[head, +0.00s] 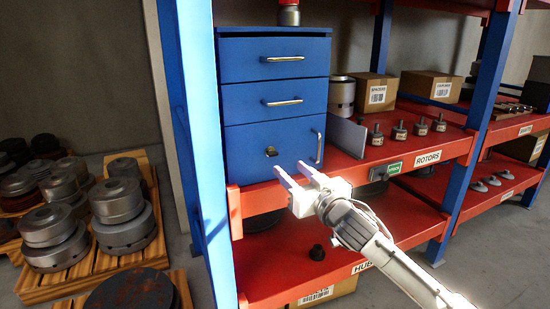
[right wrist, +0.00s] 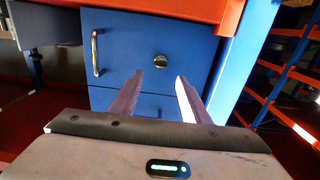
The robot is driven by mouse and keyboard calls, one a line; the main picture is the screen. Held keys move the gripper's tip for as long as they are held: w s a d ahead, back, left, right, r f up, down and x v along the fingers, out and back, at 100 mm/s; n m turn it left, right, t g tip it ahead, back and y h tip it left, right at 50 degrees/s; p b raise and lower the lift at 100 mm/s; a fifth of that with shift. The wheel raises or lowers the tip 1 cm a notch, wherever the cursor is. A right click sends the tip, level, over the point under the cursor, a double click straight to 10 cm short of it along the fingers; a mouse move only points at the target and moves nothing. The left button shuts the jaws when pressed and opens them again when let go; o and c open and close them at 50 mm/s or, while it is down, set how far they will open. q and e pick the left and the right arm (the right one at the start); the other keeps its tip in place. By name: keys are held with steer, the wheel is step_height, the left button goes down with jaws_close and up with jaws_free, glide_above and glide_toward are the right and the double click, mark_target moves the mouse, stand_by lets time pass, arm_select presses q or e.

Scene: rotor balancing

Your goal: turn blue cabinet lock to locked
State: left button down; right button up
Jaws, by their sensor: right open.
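The blue cabinet (head: 238,150) stands on the red shelf at the left end of the rack. Its lower door carries a small metal lock knob (head: 271,151) at left of centre and an upright bar handle (head: 319,147) at the right. My right gripper (head: 291,167) is open and empty in front of the door, a little below and right of the lock. In the right wrist view the lock (right wrist: 161,61) shows beyond and between the two fingertips (right wrist: 160,85), apart from them. The lock's exact turn is too small to tell. My left gripper is not in view.
Two drawers with bar handles (head: 283,59) sit above the door. A blue rack post (head: 195,150) stands close to the cabinet's left side. A grey plate (head: 347,136) and several small rotors (head: 398,131) are right of the cabinet. Pallets (head: 95,265) with metal discs lie at left.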

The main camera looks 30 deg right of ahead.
mark_target(274, 155)
steer(key=w, duration=0.8)
steer(key=shift+d, duration=0.2)
steer(key=shift+w, duration=0.5)
steer(key=c, duration=1.1)
steer(key=shift+o, duration=0.2)
